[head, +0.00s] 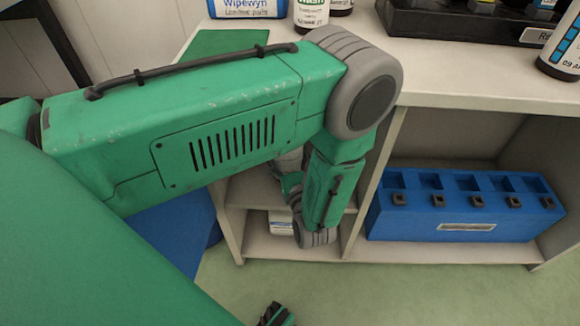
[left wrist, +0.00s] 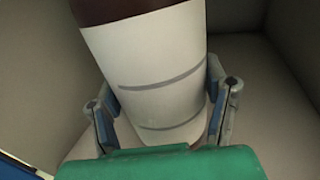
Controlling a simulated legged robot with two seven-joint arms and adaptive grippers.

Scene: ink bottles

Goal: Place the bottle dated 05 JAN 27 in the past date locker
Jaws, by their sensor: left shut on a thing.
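In the left wrist view my left gripper (left wrist: 165,115) is shut around a bottle (left wrist: 155,65) with a dark brown top and a white label. Two grey lines cross the label; no date is readable on the side facing the camera. The bottle is tilted in the picture, inside a pale compartment with plain walls. In the head view my left arm reaches over the counter front and down into the left bay of the shelf unit (head: 393,150). No locker label is readable.
A blue bin (head: 410,222) with several slots and black clips fills the right bay. A white item (head: 281,222) lies in the lower left bay. On the counter are a black rack (head: 440,24), a dark bottle (head: 560,58) at the right edge, and a Wipewyn pack (head: 245,8).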

